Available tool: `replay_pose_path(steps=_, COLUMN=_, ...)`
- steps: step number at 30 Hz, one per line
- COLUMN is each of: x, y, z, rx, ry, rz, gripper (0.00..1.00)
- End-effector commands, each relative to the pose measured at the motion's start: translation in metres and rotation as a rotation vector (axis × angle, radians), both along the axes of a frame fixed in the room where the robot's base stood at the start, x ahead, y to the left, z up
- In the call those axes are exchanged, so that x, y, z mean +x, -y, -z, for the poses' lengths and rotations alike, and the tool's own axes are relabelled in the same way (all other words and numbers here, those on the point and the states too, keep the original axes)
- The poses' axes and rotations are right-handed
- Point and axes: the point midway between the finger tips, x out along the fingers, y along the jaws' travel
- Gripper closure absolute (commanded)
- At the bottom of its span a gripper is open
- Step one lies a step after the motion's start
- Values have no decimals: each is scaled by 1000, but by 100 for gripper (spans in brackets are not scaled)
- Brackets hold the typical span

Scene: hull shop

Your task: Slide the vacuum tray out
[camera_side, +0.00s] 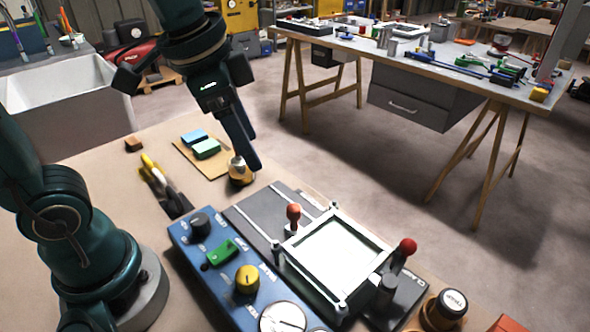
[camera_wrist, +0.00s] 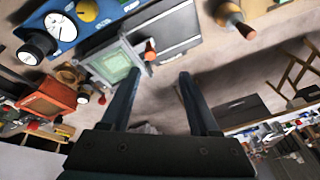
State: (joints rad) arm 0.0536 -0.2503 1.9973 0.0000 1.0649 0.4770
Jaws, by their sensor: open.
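The vacuum machine has a blue control panel (camera_side: 235,275) with knobs, a green switch and a dial. Beside it is a square light frame (camera_side: 335,257) around a white sheet, with an orange-red knob (camera_side: 293,212) and a red ball knob (camera_side: 407,246) at its sides. I cannot tell which part is the vacuum tray. In the wrist view the frame (camera_wrist: 118,62) shows a greenish inside, and the orange-red knob (camera_wrist: 150,50) lies just beyond the fingertips. My gripper (camera_side: 253,150) is open and empty, raised behind the machine; it also shows in the wrist view (camera_wrist: 160,74).
A brass-and-dark round item (camera_side: 240,176) stands close below my fingertips. Blue and green blocks (camera_side: 205,148) lie on a tan board, with a yellow-handled tool (camera_side: 155,172) nearby. The bench behind the machine is mostly clear.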

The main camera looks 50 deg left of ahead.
Motion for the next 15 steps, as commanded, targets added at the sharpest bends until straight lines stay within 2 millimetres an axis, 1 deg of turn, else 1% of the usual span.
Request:
replay_pose_path(steps=1, x=11, y=3, z=5, rx=13, ry=-39, rz=44, gripper=38)
replay_pose_path(steps=3, x=24, y=8, z=13, rx=28, ry=-81, rz=101, gripper=38)
replay_pose_path(steps=7, x=44, y=16, z=33, rx=48, ry=-164, rz=188, gripper=38)
replay_pose_path(steps=9, x=52, y=20, z=45, rx=54, ry=-206, rz=219, gripper=38)
replay_pose_path(steps=12, x=59, y=25, z=62, rx=57, ry=-256, rz=239, gripper=38)
replay_pose_path(steps=15, x=60, y=28, z=76, rx=58, ry=-295, rz=248, gripper=38)
